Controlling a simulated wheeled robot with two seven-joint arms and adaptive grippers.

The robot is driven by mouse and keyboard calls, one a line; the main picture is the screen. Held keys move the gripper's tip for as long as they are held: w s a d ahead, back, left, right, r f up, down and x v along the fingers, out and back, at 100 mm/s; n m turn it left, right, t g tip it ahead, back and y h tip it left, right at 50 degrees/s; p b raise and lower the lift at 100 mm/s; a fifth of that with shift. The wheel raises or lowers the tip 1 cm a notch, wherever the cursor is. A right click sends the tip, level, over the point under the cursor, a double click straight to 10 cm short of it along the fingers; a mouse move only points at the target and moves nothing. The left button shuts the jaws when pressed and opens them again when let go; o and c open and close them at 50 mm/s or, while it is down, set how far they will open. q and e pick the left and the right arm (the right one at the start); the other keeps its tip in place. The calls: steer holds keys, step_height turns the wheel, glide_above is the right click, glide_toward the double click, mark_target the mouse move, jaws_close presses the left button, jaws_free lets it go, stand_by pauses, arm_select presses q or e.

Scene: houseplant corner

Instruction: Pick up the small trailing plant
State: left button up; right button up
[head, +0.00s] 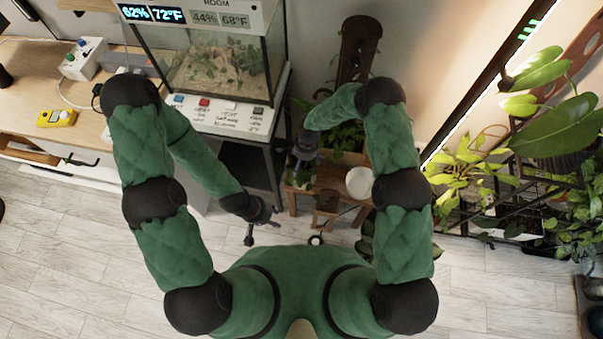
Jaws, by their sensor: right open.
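My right gripper (300,168) points down over the left side of a low wooden plant stand (296,208); it is open. Green leaves of a small plant (302,184) show right beneath its fingers; I cannot tell whether they touch, and its pot is mostly hidden. More foliage (346,142) shows behind, partly covered by my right arm. Which of these is the trailing plant is not clear. My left gripper (263,232) hangs lower, left of the stand, with its fingers apart and nothing between them.
A brown pot (327,201) and a white round dish or pot (359,182) stand on the wooden stand. A glass terrarium (215,65) on a cabinet is at the left. A wooden desk (40,85) lies farther left. Larger plants on a dark rack (500,210) fill the right. The near floor is clear.

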mark_target(301, 171)
step_height(301, 171, down, 5)
steer(key=shift+r+b, duration=0.2)
steer(key=shift+b, duration=0.75)
steer(key=shift+a+f, duration=0.1)
steer(key=shift+f, duration=0.4)
steer(key=c, duration=1.1)
